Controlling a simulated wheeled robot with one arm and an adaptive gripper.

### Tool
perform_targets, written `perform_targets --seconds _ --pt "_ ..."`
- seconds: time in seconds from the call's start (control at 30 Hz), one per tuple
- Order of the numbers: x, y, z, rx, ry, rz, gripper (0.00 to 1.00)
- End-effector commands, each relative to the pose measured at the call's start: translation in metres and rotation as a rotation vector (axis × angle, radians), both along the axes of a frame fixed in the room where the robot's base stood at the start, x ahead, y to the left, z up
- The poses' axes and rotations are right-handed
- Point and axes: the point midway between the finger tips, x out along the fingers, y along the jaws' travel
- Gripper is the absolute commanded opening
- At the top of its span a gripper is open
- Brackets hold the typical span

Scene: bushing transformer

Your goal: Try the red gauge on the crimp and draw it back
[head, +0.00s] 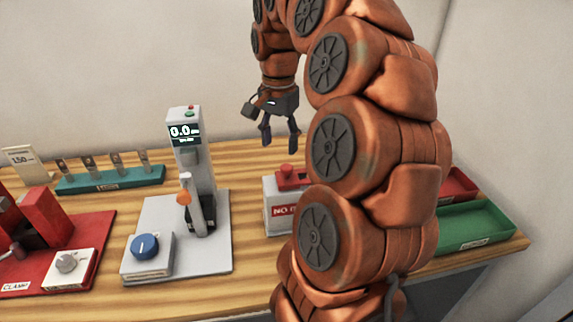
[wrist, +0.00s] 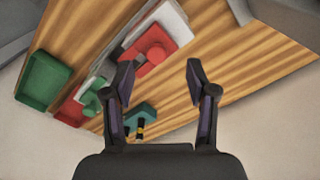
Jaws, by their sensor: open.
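The red gauge (head: 291,176) sits on a white block labelled "NO" (head: 284,211), partly hidden behind my arm. In the wrist view the red gauge (wrist: 148,50) lies on its pale block, beyond the fingertips. My gripper (head: 280,144) is open and empty, pointing down, above and apart from the gauge. Its two spread fingers also show in the wrist view (wrist: 159,76). A teal block (wrist: 143,116) with a small black and yellow piece shows between the fingers. I cannot tell which piece is the crimp.
A grey station (head: 199,145) reading 0.0 has an orange-tipped lever and blue knob. A red clamp unit (head: 45,218) and teal rack (head: 108,180) stand left. A green tray (head: 474,226) and red tray (head: 457,184) lie right. A green piece (wrist: 93,99) shows in the wrist view.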

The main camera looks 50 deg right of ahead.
Motion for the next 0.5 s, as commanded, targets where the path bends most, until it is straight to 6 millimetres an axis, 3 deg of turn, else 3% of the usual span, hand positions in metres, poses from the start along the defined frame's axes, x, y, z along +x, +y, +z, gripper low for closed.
perform_targets --seconds 0.13,0.5 --pt "-0.002 -0.019 0.001 -0.001 -0.005 -0.081 0.57" --pt "-0.003 -0.020 -0.022 0.001 -0.001 -0.090 0.57"
